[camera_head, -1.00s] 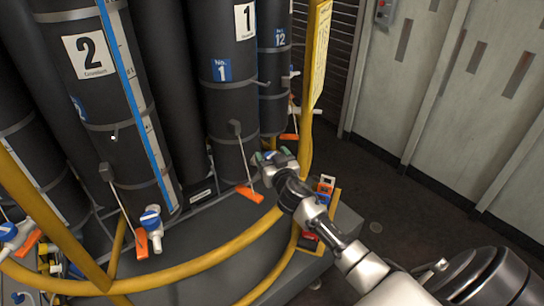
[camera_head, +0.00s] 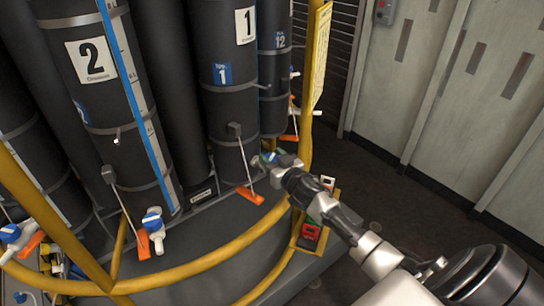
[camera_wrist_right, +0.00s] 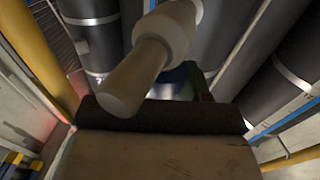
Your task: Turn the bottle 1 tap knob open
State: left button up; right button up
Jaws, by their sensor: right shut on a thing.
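Bottle 1 (camera_head: 228,105) is a tall dark cylinder with a white "1" label, standing upright behind the yellow rail. Its tap knob (camera_head: 270,156) is a small blue patch low at the bottle's right side, mostly covered by my right gripper (camera_head: 266,162). My right gripper is shut on the knob. In the right wrist view, a pale tap spout (camera_wrist_right: 140,75) crosses in front of a blue part of the knob (camera_wrist_right: 180,76). A dark-edged finger fills the bottom of that view; the grip contact is hidden. My left gripper is not in view.
A curved yellow rail (camera_head: 205,262) runs in front of the bottles. Bottle 2 (camera_head: 95,75) stands to the left, with its blue-knobbed white tap (camera_head: 153,225). An orange tag (camera_head: 250,195) hangs near bottle 1. A red device (camera_head: 311,232) sits by the rail corner. Dark floor lies open to the right.

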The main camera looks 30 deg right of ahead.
jog(key=n+y, duration=0.1)
jog(key=y, duration=0.1)
jog(key=n+y, duration=0.2)
jog(key=shift+d+r+g+y, duration=0.1)
jog(key=shift+d+g+y, duration=0.1)
jog(key=shift+g+y, duration=0.15)
jog(key=n+g+y+b, duration=0.1)
jog(key=n+y, duration=0.1)
jog(key=y, duration=0.2)
jog(key=shift+n, duration=0.4)
jog(key=n+g+y+b, duration=0.3)
jog(key=b, duration=0.1)
jog(key=n+g+y+b, duration=0.2)
jog(key=g+b, duration=0.2)
jog(key=n+g+y+b, duration=0.3)
jog(key=b, duration=0.2)
jog(key=shift+w+f+n+g+y, duration=0.1)
jog(key=shift+f+n+g+y, duration=0.15)
jog(key=shift+f+n+y, duration=0.1)
jog(key=shift+r+n+g+y+b, duration=0.3)
jog(key=shift+n+g+b, duration=0.25)
jog(key=shift+g+b, duration=0.4)
jog(key=o, duration=0.9)
jog(key=shift+a, duration=0.1)
